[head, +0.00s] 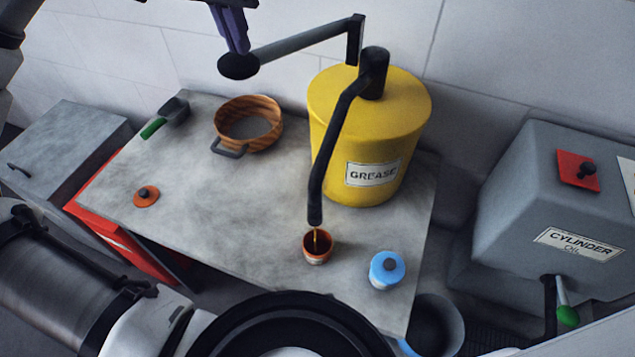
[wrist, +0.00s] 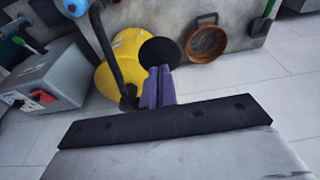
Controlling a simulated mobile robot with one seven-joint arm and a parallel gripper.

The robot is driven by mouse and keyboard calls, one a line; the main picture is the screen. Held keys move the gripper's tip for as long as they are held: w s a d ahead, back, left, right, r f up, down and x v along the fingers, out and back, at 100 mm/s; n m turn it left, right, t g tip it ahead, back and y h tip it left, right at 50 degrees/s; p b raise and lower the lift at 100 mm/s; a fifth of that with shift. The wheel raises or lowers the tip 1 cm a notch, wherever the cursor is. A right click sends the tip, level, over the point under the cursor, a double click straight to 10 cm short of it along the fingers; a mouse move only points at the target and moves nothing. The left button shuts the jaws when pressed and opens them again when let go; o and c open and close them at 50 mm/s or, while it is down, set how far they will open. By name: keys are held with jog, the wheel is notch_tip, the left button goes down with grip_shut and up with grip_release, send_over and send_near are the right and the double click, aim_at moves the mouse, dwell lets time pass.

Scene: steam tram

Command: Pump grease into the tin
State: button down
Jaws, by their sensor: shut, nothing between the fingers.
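The yellow grease drum (head: 330,110) stands on the grey worktop, labelled GREASE; part of it shows in the wrist view (wrist: 115,78). Its black pump lever (head: 300,42) reaches left to a round black end plate (head: 238,67). My gripper (head: 236,50), with purple fingers, is shut and empty, tips down at the plate; they appear to touch it. In the wrist view my gripper (wrist: 158,72) points at the plate (wrist: 159,50). The black spout (head: 325,165) hangs over the small open orange-brown tin (head: 317,258). A thin amber strand runs from spout into tin, which has dark contents.
An orange lid (head: 146,196) lies left on the worktop (head: 215,215). A blue-lidded tin (head: 387,270) stands right of the open tin. A grey CYLINDER OIL box (head: 530,190) stands right.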

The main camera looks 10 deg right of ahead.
jog(key=shift+f+b, duration=2.05)
jog(key=shift+f, duration=1.8)
notch_tip(320, 180, up, 8)
jog(key=p, duration=0.8)
jog(key=shift+r, duration=0.15)
notch_tip(320, 180, up, 2)
jog(key=shift+r+p, duration=0.1)
jog(key=shift+p, duration=0.7)
jog(key=shift+r, duration=1)
jog(key=shift+f, duration=0.1)
